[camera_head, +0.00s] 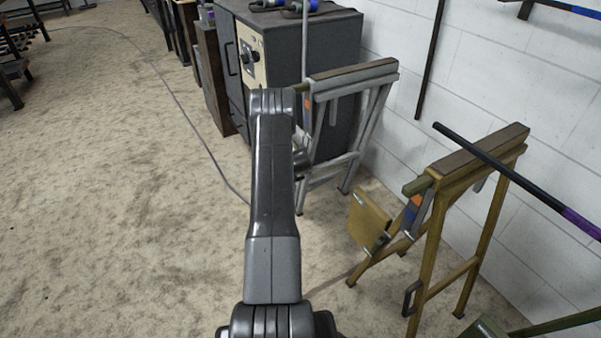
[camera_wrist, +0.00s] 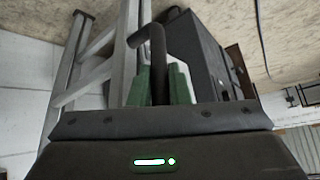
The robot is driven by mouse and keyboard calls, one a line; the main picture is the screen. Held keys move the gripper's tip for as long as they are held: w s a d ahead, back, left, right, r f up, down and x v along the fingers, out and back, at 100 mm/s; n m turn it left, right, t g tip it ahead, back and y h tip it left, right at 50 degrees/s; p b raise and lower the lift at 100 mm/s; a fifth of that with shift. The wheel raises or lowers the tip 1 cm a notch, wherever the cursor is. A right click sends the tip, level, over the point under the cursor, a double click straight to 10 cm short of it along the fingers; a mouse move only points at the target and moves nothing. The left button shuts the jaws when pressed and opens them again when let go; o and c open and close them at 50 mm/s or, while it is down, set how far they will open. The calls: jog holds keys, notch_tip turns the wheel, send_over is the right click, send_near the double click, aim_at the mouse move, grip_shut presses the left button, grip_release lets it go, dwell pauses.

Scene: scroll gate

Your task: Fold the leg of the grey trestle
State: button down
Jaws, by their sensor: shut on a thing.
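The grey trestle (camera_head: 355,77) stands upright with its legs spread, beside a dark cabinet and near the white wall. It has a brown top strip and a small orange mark near its left end. My arm covers part of its left side in the head view. In the wrist view its pale grey legs and rungs (camera_wrist: 91,75) fill the left. My gripper (camera_wrist: 158,88) has green finger pads, shut on a dark bent handle (camera_wrist: 156,48) close to the trestle's frame. The gripper is mostly hidden behind my arm in the head view.
A yellow trestle (camera_head: 436,235) stands at the right, with a dark and purple bar (camera_head: 500,167) in front of it. The dark cabinet (camera_head: 335,35) is behind the grey trestle. A cable (camera_head: 190,120) lies on the floor. The floor at the left is mostly clear.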

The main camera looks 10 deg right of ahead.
jog(key=shift+w+a+r, duration=0.1)
jog(key=shift+w+r, duration=0.25)
jog(key=c, duration=1.4)
grip_release()
jog(key=shift+a+f, duration=0.1)
jog(key=shift+f, duration=0.05)
jog(key=shift+o, duration=0.2)
jog(key=shift+s, duration=0.15)
jog(key=d+p+v, duration=0.1)
jog(key=p+v, duration=0.1)
jog(key=v, duration=1.1)
jog(key=shift+s+a+r, duration=0.2)
jog(key=shift+a+r, duration=0.05)
jog(key=shift+a, duration=0.15)
jog(key=shift+w+f, duration=0.1)
jog(key=b+x, duration=0.2)
jog(key=x, duration=1.1)
jog(key=shift+d+f, duration=0.1)
jog(key=shift+f, duration=0.3)
